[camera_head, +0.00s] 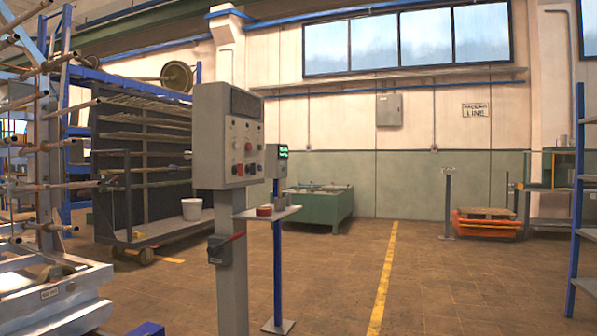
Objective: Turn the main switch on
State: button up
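A grey control cabinet (229,135) stands on a grey post in the middle of the view. Its front panel has several small buttons and knobs, among them a red one (238,170). Lower on the post is a dark switch box (219,250) with a red lever (232,239) that slants up to the right. This looks like the main switch; its label is too small to read. My gripper is not in view.
A small shelf with a red round item (264,211) and a lit green display (283,152) stand close right of the post. A rack with rods (140,165) and white machinery (50,295) fill the left. Brown floor (335,275) to the right is open.

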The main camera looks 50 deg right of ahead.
aim_at(239, 169)
jog(key=z, duration=1.25)
jog(key=i+l, duration=0.2)
jog(key=i, duration=0.3)
